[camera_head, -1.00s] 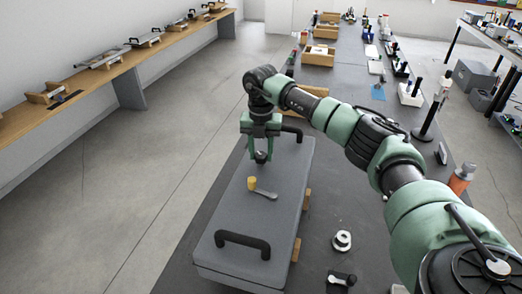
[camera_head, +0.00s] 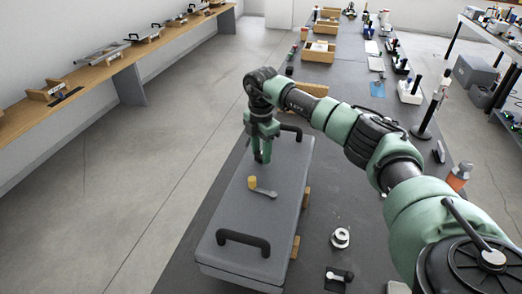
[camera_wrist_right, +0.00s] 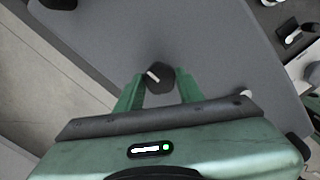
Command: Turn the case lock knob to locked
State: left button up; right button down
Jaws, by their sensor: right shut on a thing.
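The grey case (camera_head: 225,212) lies flat on the dark table, and its lid also fills much of the right wrist view (camera_wrist_right: 165,30). My right gripper (camera_head: 263,157) points down onto the far part of the lid. Its green fingers are shut on the dark lock knob (camera_wrist_right: 160,80), which has a short, slanted white mark on top. The fingers hide the knob in the head view. A yellow cylinder (camera_head: 252,182) and a grey lever (camera_head: 264,192) are on the lid, nearer than the gripper. My left gripper is out of view.
Black handles stand at the case's near end (camera_head: 242,240) and far end (camera_head: 292,130). A white ring-shaped part (camera_head: 341,237) and a small black-and-white block (camera_head: 338,279) lie to the right. Wooden boxes (camera_head: 318,52) stand farther back. My right arm spans the table's right side.

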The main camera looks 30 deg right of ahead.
aim_at(261, 154)
jog(key=shift+d+m, duration=0.1)
jog(key=shift+m, duration=0.2)
jog(key=c, duration=0.9)
grip_release()
jog(key=shift+w+r, duration=0.1)
jog(key=shift+r, duration=0.45)
notch_tip(261, 154, up, 5)
jog(key=shift+r+b, duration=0.2)
jog(key=shift+b, duration=0.8)
jog(key=shift+r, duration=0.65)
